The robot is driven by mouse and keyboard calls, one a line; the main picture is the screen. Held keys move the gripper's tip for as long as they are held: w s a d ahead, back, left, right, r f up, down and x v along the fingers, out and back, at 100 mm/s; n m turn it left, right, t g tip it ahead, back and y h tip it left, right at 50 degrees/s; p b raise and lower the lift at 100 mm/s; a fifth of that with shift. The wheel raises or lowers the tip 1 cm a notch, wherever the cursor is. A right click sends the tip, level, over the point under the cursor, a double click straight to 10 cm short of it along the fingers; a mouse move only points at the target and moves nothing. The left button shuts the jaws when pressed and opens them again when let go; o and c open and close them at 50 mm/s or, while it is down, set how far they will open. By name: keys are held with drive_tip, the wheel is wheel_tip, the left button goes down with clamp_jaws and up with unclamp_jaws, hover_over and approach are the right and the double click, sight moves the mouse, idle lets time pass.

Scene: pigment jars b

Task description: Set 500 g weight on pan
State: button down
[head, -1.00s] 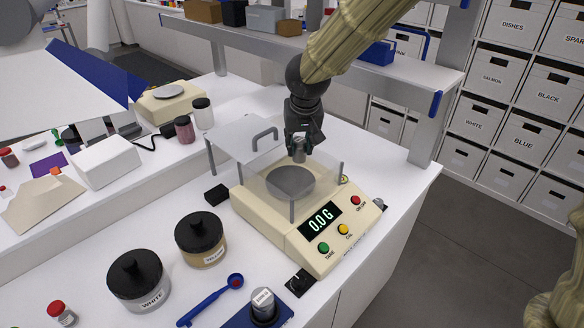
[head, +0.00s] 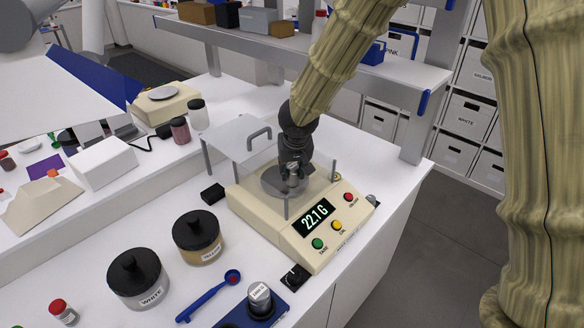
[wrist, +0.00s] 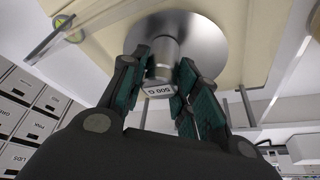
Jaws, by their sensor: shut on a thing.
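The 500 g weight (wrist: 162,62) is a small metal cylinder; its label reads 500 G in the wrist view. My gripper (wrist: 163,88) is shut on it, with dark green finger pads on either side. In the head view my gripper (head: 291,182) is inside the glass shield, low over the round metal pan (head: 270,184). The pan also shows in the wrist view (wrist: 207,45), just beneath the weight. The cream scale (head: 262,228) reads 22.1 G. In the head view the fingers mostly hide the weight, and I cannot tell how fully it rests on the pan.
The shield's lid with a handle (head: 258,134) stands at the pan's left back. A white jar (head: 138,280) and a yellow jar (head: 198,238) stand left of the scale. Another weight (head: 260,298) sits on a blue block in front. A shelf (head: 300,65) runs behind.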

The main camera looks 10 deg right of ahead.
drive_tip(key=shift+s, duration=0.1)
drive_tip(key=c, duration=1.1)
unclamp_jaws()
drive_tip(key=shift+f, duration=0.1)
drive_tip(key=shift+r, duration=0.35)
drive_tip(key=b+v, duration=0.1)
drive_tip(key=v, duration=1)
drive_tip(key=shift+s+r+b, duration=0.1)
drive_tip(key=shift+r+b, duration=0.2)
